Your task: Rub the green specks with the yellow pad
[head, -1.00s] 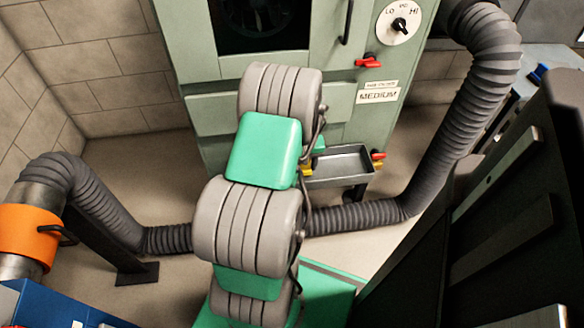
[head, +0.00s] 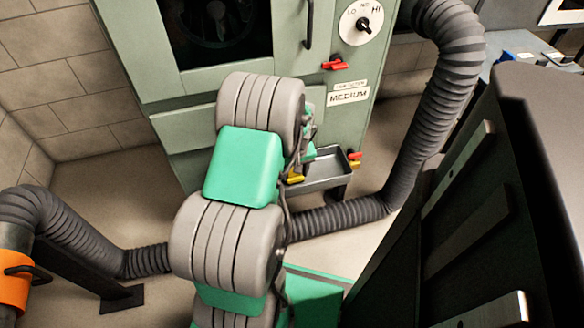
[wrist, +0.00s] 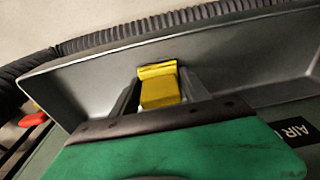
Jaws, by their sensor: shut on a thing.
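The yellow pad (wrist: 160,93) is between the two dark fingers of my gripper (wrist: 158,80) in the wrist view, and the gripper is shut on it. The pad is at the grey tray (wrist: 95,85) on the cabinet front; I cannot tell whether it touches the tray. In the head view a bit of yellow pad (head: 296,178) shows at the left end of the tray (head: 330,172). My arm hides most of the gripper there. I can make out no green specks in either view.
The pale green cabinet (head: 185,135) has a dial (head: 362,22), a red lever (head: 336,66) and a "MEDIUM" label (head: 347,97). A ribbed dark duct (head: 440,100) runs down its right side and along the floor. A black panel stands close at right.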

